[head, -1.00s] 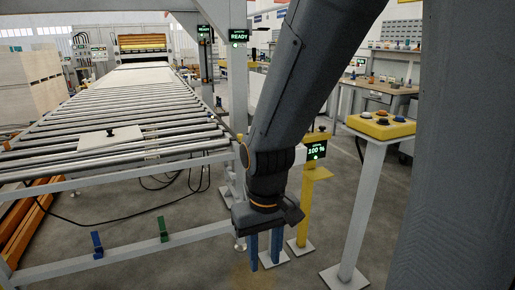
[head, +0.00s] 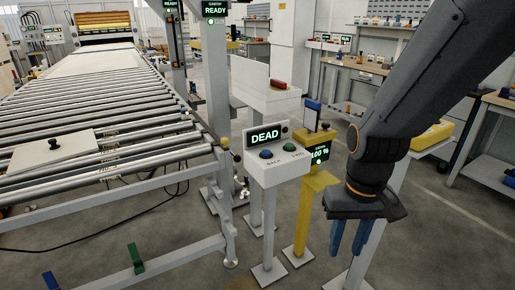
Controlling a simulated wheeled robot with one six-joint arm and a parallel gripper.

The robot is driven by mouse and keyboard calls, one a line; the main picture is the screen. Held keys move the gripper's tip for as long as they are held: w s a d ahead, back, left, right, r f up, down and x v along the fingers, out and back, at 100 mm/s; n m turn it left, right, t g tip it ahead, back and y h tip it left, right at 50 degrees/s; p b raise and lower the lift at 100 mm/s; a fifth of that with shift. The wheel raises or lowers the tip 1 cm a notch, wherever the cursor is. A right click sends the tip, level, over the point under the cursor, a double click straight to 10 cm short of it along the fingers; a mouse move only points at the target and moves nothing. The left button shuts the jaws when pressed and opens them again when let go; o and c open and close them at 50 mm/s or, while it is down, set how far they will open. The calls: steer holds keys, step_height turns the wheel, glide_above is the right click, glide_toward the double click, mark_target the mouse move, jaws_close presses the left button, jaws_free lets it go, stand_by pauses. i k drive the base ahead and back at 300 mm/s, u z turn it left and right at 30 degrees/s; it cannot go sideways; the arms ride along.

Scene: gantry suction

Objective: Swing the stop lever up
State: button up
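My gripper (head: 351,250) hangs at the right of the head view, fingers pointing down. Its two blue fingers are apart with nothing between them. No part is labelled as the stop lever, and I cannot tell for sure which one it is. A green upright tab (head: 136,258) and a blue upright tab (head: 50,281) stand on the conveyor's lower side rail, far left of my gripper. My gripper is apart from all of these.
A roller conveyor (head: 140,150) with a white knobbed plate (head: 55,150) fills the left. A post panel reading DEAD (head: 265,136) has blue and green buttons. A yellow stand (head: 312,200) with a 100 % display (head: 319,154) stands close left of my gripper. Workbenches line the back.

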mark_target(237, 159)
steer(key=u, duration=0.05)
steer(key=i, duration=0.65)
steer(key=u, duration=1.1)
steer(key=i, duration=1)
steer(key=u, duration=0.25)
